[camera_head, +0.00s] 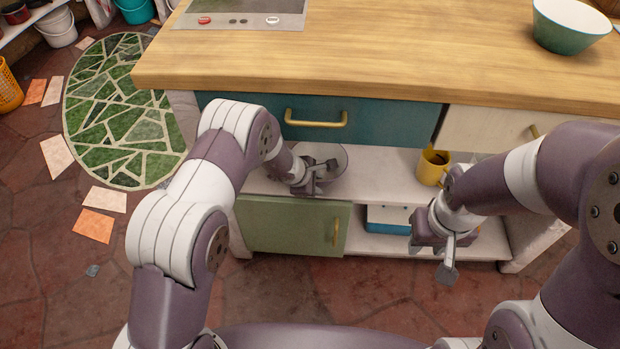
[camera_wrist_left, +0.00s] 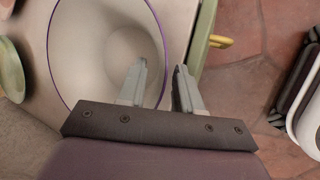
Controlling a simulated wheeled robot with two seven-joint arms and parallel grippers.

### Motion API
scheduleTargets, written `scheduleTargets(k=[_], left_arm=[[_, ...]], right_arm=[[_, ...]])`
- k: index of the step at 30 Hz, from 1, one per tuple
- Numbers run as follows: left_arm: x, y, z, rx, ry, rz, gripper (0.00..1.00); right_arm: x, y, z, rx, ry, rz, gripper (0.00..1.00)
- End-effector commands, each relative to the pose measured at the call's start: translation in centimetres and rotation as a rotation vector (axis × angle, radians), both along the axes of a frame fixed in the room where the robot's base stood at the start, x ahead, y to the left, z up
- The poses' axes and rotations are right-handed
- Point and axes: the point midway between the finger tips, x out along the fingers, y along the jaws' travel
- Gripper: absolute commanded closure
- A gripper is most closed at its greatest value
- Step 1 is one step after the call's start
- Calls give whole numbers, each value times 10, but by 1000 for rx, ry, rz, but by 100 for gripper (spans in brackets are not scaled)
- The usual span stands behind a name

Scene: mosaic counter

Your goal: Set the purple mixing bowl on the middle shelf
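The mixing bowl (camera_wrist_left: 95,55) is pale grey inside with a thin purple rim. In the head view the bowl (camera_head: 332,160) is at the middle shelf (camera_head: 385,170), partly hidden by my left gripper (camera_head: 322,172). In the left wrist view my left gripper (camera_wrist_left: 161,68) is open, with one finger over the bowl's inside and the other outside, the rim passing between them with a visible gap. My right gripper (camera_head: 437,258) hangs in front of the lower compartment, away from the bowl; its finger spacing is unclear.
A yellow mug (camera_head: 432,167) stands further right on the shelf. Above are a teal drawer (camera_head: 370,120) and the wooden counter (camera_head: 400,55) with a teal bowl (camera_head: 568,30). A green door (camera_head: 285,225) is below. Free shelf lies between bowl and mug.

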Motion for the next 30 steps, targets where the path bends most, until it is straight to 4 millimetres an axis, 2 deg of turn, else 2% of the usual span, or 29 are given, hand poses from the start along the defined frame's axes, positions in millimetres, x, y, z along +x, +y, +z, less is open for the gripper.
scheduleTargets(k=[9,12,17,24,26,28,29,30], left_arm=[[-28,26,66,0,-4,1,66],[-36,33,82,0,-3,1,66],[-44,39,96,0,-2,1,66],[-49,42,102,5,-3,-14,66],[-53,42,109,26,-12,-64,66],[-69,46,126,77,-27,-194,66],[-79,48,136,111,-37,-274,66],[-97,54,150,168,-50,-404,66]], right_arm=[[0,0,16,0,0,0,63],[0,0,20,0,0,0,63],[0,0,23,0,0,0,63],[0,0,23,0,0,0,63],[0,0,23,0,0,0,63],[0,0,23,0,1,0,63],[0,0,23,0,1,0,63],[0,0,23,0,1,0,63]])
